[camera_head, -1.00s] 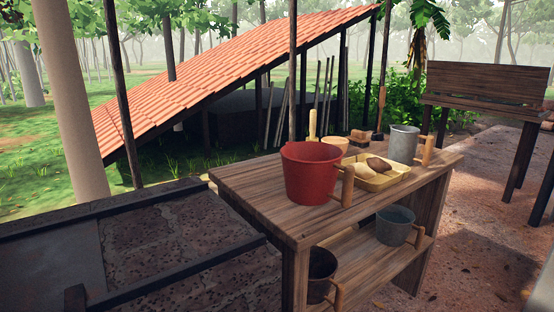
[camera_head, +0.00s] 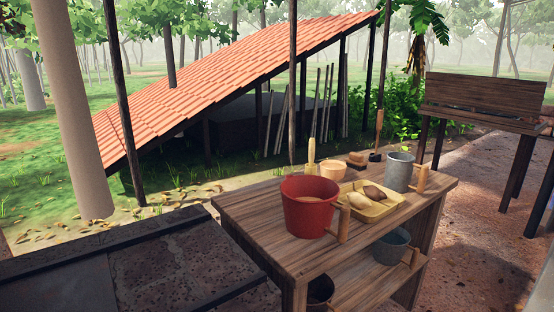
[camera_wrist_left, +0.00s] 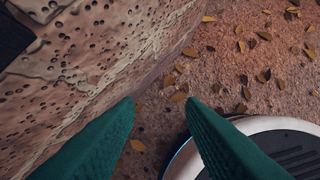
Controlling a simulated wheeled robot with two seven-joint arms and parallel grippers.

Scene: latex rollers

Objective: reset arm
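In the left wrist view the two green fingers of my left gripper (camera_wrist_left: 163,104) are spread apart with nothing between them. They point over leaf-strewn ground next to a pitted stone wall (camera_wrist_left: 90,60). My left gripper does not show in the head view. My right gripper is in neither current view.
A wooden table (camera_head: 270,235) holds a red bucket (camera_head: 308,215), a yellow tray (camera_head: 385,210) with lumps in it, and a grey metal mug (camera_head: 398,172). A grey pot (camera_head: 390,246) stands on its lower shelf. A dark stone-topped counter (camera_head: 180,265) is at the left.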

